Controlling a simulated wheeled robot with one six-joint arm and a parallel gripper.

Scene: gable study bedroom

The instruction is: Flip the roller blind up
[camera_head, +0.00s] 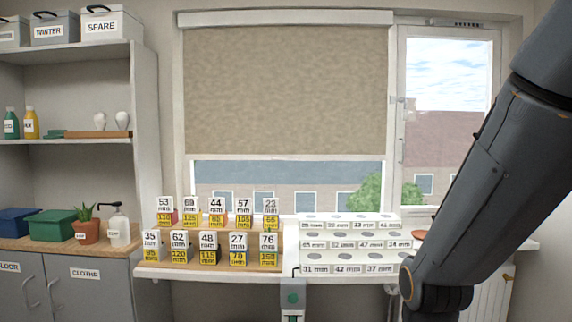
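The roller blind (285,90) is a beige, mottled cloth hanging from a white cassette (285,18) at the top of the large window. It is mostly down, with its bottom edge (287,157) a little above the lower part of the glass. A strip of bare pane (285,172) shows below it. No pull cord or chain can be made out. A small grey piece with a teal round (292,297) shows below the sill's front edge; I cannot tell what it is. My dark arm crosses the right side, and my gripper is not recognisable in view.
A sill (210,273) stands before the window, holding numbered tags on a wooden stepped stand (185,256) and a white stepped rack (345,265). Shelves (75,142) stand left. A narrow glazed door or window (433,120) is right, partly behind my arm.

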